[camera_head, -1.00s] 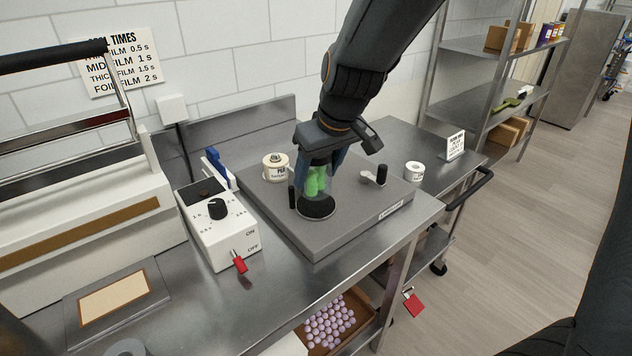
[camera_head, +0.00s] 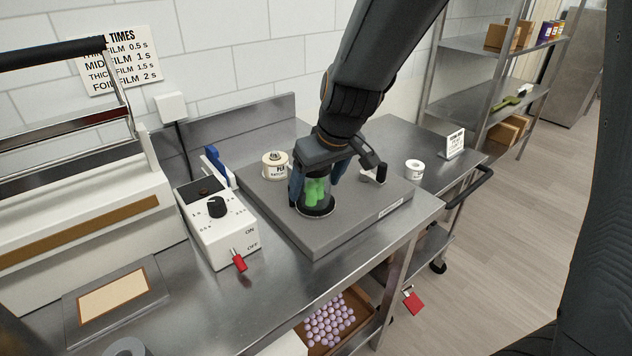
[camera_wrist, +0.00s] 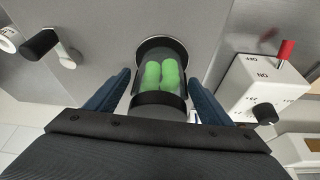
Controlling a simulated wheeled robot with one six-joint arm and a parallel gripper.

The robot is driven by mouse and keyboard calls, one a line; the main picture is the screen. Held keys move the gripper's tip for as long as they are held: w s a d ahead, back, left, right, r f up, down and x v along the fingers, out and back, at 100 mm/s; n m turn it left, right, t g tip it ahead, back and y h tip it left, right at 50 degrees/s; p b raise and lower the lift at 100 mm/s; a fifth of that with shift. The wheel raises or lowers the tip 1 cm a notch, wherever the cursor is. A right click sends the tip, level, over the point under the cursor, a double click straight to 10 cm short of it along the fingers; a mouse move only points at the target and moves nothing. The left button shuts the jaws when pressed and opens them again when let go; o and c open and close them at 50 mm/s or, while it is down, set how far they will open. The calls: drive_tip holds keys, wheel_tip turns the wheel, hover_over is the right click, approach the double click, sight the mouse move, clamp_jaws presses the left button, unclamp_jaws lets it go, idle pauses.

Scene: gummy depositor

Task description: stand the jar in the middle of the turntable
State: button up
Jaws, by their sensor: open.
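The jar (camera_head: 316,190) is clear with a dark lid and green gummies inside. It stands upright on the dark round turntable (camera_head: 316,211) on the grey slab; the wrist view shows the jar (camera_wrist: 160,78) over the turntable's disc (camera_wrist: 161,46). Whether it is exactly centred I cannot tell. My gripper (camera_head: 318,186) is open, its blue fingers on either side of the jar. In the wrist view, gaps show between my gripper (camera_wrist: 160,85) fingers and the jar.
A white control box (camera_head: 218,225) with a red switch stands at left. A small white roll (camera_head: 414,169) lies to the right.

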drive_tip(key=shift+r, duration=0.2)
drive_tip(key=b+v, duration=0.1)
drive_tip(key=v, duration=1)
drive_tip(key=s+d+f+m+g+h, duration=0.1)
drive_tip(key=s+d+f+m, duration=0.1)
drive_tip(key=s+d+f, duration=0.3)
drive_tip(key=s+d+f+m+g+h, duration=0.1)
drive_tip(key=s+d+f+m, duration=0.2)
drive_tip(key=s+d+f, duration=0.3)
wheel_tip(320, 180, down, 5)
drive_tip(key=shift+s+d+r+m+g, duration=0.15)
drive_tip(key=shift+d+r+m+g, duration=0.2)
drive_tip(key=shift+d, duration=0.6)
